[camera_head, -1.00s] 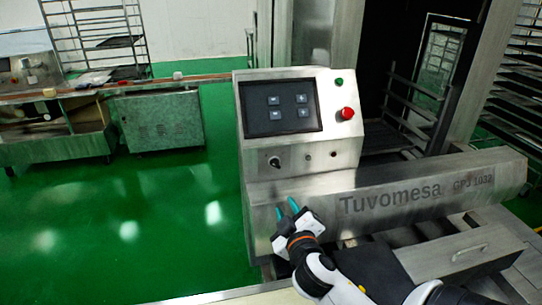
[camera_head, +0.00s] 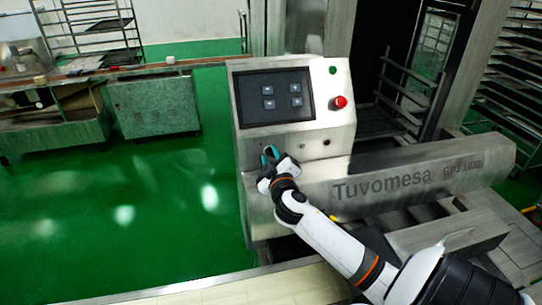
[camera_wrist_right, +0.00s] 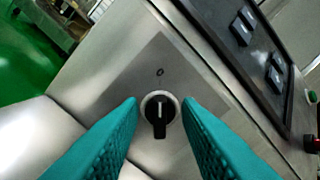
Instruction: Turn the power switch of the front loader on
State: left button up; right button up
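The power switch is a black rotary knob (camera_wrist_right: 159,115) on the steel front panel of the machine (camera_head: 310,145). In the right wrist view it stands in the middle, with a white line pointing up towards an "O" mark. My right gripper (camera_head: 269,155) is at the panel in the head view and hides the knob there. In the right wrist view its teal fingers (camera_wrist_right: 160,104) stand apart, one on each side of the knob, with a small gap to it on both sides. The left gripper is not in view.
Above the knob is a dark touch screen (camera_head: 274,97). To its right are a red emergency button (camera_head: 340,102) and a green button (camera_head: 332,70). The "Tuvomesa" housing (camera_head: 420,180) extends right below the panel. Open green floor (camera_head: 150,215) lies left.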

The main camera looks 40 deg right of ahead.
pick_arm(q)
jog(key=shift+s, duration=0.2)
pick_arm(e)
jog(key=shift+f, duration=0.1)
jog(key=shift+c, duration=0.3)
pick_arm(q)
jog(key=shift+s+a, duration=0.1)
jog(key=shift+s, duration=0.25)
pick_arm(e)
grip_shut()
